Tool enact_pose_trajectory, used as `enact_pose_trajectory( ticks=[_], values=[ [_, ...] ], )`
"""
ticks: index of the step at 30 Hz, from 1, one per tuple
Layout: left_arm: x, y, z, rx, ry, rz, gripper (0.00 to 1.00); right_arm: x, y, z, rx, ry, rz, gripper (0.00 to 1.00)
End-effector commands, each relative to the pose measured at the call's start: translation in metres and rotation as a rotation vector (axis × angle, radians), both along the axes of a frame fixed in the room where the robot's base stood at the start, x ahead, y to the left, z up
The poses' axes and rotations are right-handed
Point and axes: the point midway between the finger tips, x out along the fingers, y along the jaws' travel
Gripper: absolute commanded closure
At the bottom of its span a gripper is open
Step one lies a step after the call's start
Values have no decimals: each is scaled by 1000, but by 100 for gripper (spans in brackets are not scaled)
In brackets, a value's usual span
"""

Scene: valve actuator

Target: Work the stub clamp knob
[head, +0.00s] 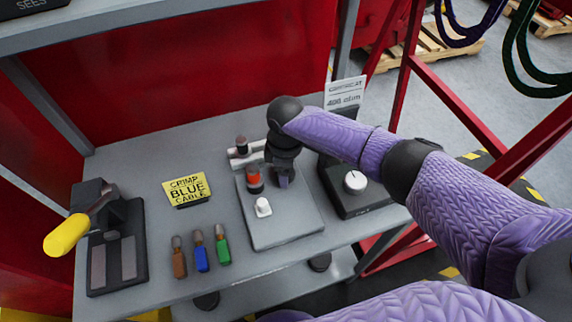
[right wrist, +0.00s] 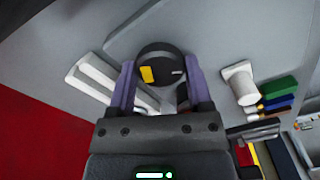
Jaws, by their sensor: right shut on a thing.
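The black round knob (right wrist: 160,66), with a yellow patch and a small pale mark on its face, sits between the two purple fingers of my right gripper (right wrist: 163,92) in the right wrist view. The gripper is shut on it. In the head view my right gripper (head: 283,182) points down over the grey plate (head: 290,225) and hides this knob. A red-banded black knob (head: 254,179) stands just left of the gripper, apart from it. My left gripper is not in view.
A white knob (head: 263,207) stands near the plate's front, and a pale bracket (head: 240,160) behind. A black box with a white dial (head: 355,182) is close on the right. Brown, blue (head: 200,255) and green pieces, a yellow sign (head: 186,190) and a yellow-handled tool (head: 66,236) lie left.

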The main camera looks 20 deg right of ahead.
Motion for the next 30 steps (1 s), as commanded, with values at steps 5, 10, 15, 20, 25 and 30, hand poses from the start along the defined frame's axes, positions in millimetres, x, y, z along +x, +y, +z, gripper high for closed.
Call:
enact_pose_trajectory(
  ticks=[5,10,15,20,25,30],
  values=[
    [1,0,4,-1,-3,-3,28,0,1,1,2,-2,162,94],
    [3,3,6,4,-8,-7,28,0,1,1,3,-2,325,94],
    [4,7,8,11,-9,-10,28,1,1,1,3,-3,486,94],
    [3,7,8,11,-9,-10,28,1,1,1,3,-3,639,94],
    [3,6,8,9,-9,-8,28,0,1,0,4,-3,801,94],
    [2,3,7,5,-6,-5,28,0,1,0,4,-2,962,94]
  ],
)
